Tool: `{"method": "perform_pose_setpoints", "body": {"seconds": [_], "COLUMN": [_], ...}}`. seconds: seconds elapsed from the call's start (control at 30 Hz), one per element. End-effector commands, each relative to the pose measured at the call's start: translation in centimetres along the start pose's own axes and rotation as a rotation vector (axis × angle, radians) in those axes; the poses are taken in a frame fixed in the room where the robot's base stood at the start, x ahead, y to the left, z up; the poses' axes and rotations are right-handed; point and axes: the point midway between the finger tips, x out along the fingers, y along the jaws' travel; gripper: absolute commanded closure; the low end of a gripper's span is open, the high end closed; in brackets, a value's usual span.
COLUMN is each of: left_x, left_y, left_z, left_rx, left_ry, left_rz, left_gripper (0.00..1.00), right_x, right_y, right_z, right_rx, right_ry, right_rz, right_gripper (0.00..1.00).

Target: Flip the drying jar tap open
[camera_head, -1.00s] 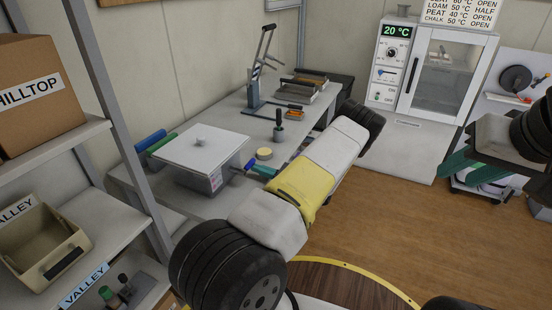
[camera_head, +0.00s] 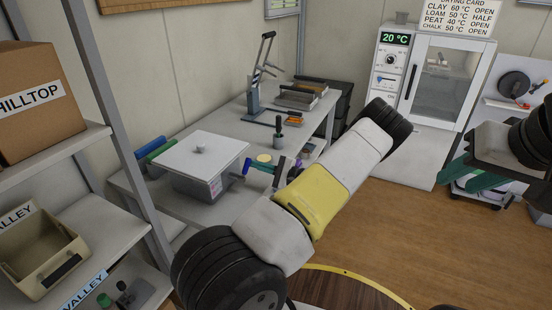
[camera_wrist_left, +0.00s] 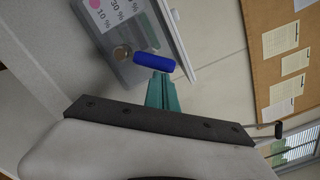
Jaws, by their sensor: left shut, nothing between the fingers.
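The drying jar (camera_head: 205,185) is a grey box with a flat white lid and knob, on the bench at the left of the head view. Its blue tap handle (camera_head: 246,167) sticks out on the right side. In the left wrist view the blue handle (camera_wrist_left: 153,65) lies across the tips of my left gripper (camera_wrist_left: 157,82), and the jar's labelled wall (camera_wrist_left: 125,35) is just beyond. My left gripper (camera_head: 254,168) is shut with teal fingers together, at the handle but not around it. Whether it touches is unclear.
The bench (camera_head: 230,126) also bears a lever press (camera_head: 257,95), a dark-handled tool (camera_head: 278,132) and a yellow disc (camera_head: 264,158). A drying oven (camera_head: 440,80) stands at the back right. Shelves with a bin (camera_head: 38,250) are at the left. The floor at right is mostly clear.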

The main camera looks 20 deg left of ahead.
Motion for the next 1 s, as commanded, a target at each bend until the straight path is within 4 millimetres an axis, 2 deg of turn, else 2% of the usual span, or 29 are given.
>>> {"method": "perform_pose_setpoints", "body": {"seconds": [0.5,1.0], "left_x": [0.1,0.2], "left_y": [-0.6,-0.6], "left_z": [2.6,3.4], "left_rx": [-0.416,-0.422], "left_ry": [0.000,-0.001], "left_rz": [0.019,0.020], "left_gripper": [1.00,1.00], "right_x": [0.0,0.0], "right_y": [0.0,0.0], "right_z": [0.0,0.0], "right_rx": [0.000,0.000], "right_ry": [0.000,0.000], "right_rz": [0.000,0.000], "right_gripper": [0.64,0.64]}}
